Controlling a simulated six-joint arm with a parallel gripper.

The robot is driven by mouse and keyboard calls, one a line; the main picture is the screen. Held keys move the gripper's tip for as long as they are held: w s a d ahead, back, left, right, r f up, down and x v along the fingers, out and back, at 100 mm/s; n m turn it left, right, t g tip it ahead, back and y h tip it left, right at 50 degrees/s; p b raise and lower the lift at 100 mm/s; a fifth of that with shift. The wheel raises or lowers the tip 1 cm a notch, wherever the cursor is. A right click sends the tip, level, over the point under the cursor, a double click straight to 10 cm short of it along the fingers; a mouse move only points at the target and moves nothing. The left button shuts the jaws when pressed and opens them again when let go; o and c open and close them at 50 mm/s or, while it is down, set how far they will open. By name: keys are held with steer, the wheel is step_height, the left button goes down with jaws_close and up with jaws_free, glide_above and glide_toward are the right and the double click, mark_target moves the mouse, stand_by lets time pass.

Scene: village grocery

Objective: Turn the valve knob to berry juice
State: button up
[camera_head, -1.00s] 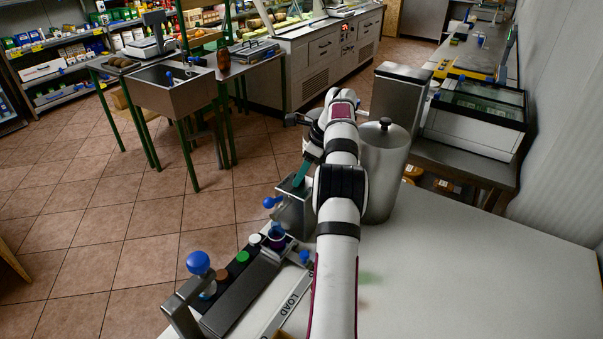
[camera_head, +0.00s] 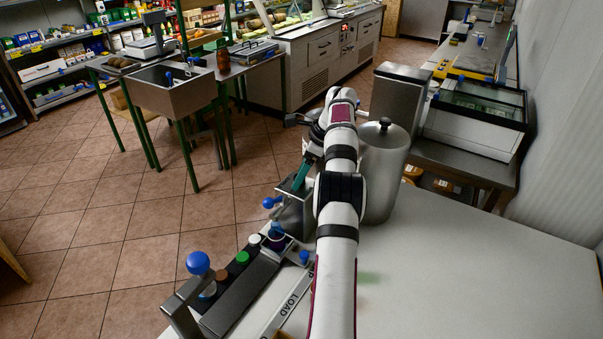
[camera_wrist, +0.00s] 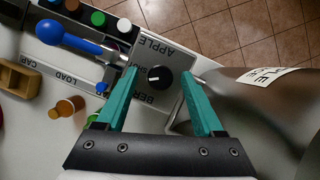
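The black valve knob (camera_wrist: 159,77) sits on a grey metal box face in the wrist view. A white mark on the knob lies on its left part. The label APPLE (camera_wrist: 154,44) is above the knob and the partly covered label BERRY (camera_wrist: 150,99) is below it. My gripper (camera_wrist: 160,72) is open, with one teal finger on each side of the knob and a visible gap to it on both sides. In the head view, the valve box (camera_head: 292,214) stands on the white counter, its knob hidden; my gripper's teal fingers (camera_head: 301,174) are just above it.
A blue-handled lever (camera_wrist: 70,35) lies left of the knob. A steel vessel (camera_wrist: 250,100) stands close on the right. Colored caps in a rack (camera_head: 235,275), a blue ball handle (camera_head: 198,262) and a tan block (camera_wrist: 18,79) are nearby. The counter's right side (camera_head: 480,270) is clear.

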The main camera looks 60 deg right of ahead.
steer(key=shift+s+d+r, duration=0.1)
steer(key=shift+s+r, duration=0.05)
steer(key=shift+r, duration=0.3)
steer(key=s+r, duration=0.2)
steer(key=shift+s+d, duration=0.3)
steer(key=shift+d, duration=0.1)
steer(key=s+d, duration=0.3)
steer(key=s, duration=0.6)
steer(key=shift+s, duration=0.3)
steer(key=shift+d, duration=0.1)
